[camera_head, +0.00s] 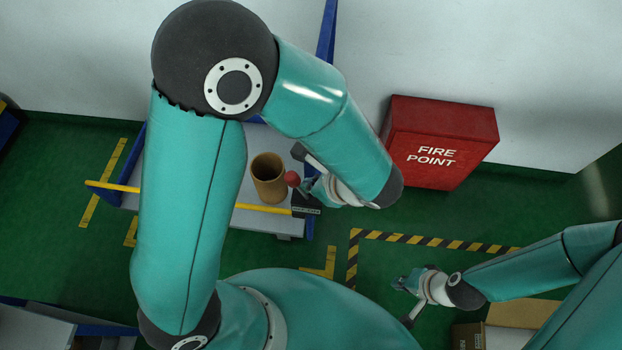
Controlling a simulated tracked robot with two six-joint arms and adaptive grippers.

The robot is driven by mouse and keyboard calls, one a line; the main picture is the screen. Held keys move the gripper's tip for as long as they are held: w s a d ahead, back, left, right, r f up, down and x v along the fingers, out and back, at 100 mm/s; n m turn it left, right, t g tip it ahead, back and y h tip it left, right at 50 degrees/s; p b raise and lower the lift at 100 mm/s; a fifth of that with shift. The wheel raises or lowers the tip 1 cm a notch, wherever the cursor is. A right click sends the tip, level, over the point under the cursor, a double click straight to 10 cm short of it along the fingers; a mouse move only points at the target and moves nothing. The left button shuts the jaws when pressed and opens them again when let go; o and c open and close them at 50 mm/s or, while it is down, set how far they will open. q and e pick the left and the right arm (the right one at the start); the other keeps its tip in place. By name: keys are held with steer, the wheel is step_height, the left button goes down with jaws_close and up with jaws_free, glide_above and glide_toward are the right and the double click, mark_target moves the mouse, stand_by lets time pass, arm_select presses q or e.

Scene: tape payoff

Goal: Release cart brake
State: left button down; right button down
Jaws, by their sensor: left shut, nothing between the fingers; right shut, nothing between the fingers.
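The cart (218,219) has a grey deck, blue posts and a yellow bar (262,208) along its near side. A red ball-shaped knob (292,179), which looks like the brake lever's end, shows near the cart's right side; its lever is hidden. My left gripper (305,185) is shut and empty, with its fingertips right beside the knob on its right. I cannot tell whether they touch it. A small dark label plate (306,205) sits just below. My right gripper (400,284) is shut and empty over the green floor, away from the cart.
A brown open tube (268,178) stands on the deck, just left of the knob. A red fire point box (440,142) stands by the wall at right. An open cardboard box (500,335) lies below my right arm. Striped tape marks open green floor between.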

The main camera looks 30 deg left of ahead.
arm_select(q)
steer(key=s+v, duration=0.1)
steer(key=v, duration=1)
steer(key=s+d+f+n+g+h, duration=0.1)
steer(key=s+f+n+g+h, duration=0.25)
steer(key=f, duration=0.55)
steer(key=s+f+n+g+h, duration=0.1)
steer(key=f+n+g+h, duration=0.1)
steer(key=f+n+h, duration=0.6)
steer(key=w+a+f+n+t, duration=0.1)
steer(key=a+f+n+t, duration=0.3)
steer(key=f+n, duration=0.6)
steer(key=shift+f+y, duration=0.35)
steer(key=shift+f, duration=0.05)
steer(key=shift+a, duration=0.1)
